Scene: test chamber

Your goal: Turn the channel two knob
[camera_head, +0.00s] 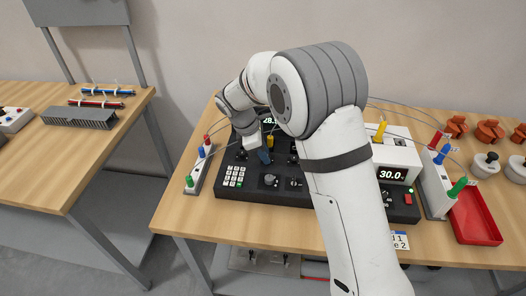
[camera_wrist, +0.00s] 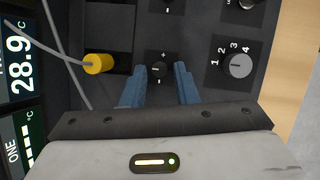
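A black control panel (camera_head: 225,190) lies on the wooden table in the head view. My gripper (camera_head: 264,155) hangs over its left part. In the wrist view my gripper (camera_wrist: 160,67) has its two blue fingers apart. A small black knob (camera_wrist: 159,71) with plus and minus marks sits between the fingers, with a gap on each side. A larger grey knob (camera_wrist: 240,65) marked 1 to 4 is to the right. No channel label is readable beside the small knob, so I cannot tell whether it is channel two.
A yellow plug (camera_wrist: 98,63) with a grey cable is left of the fingers. A display (camera_wrist: 22,62) reads 28.9. A white box (camera_head: 396,153) reading 30.0, a white connector strip (camera_head: 435,190) and a red tray (camera_head: 461,226) stand to the right. My arm hides the panel's middle.

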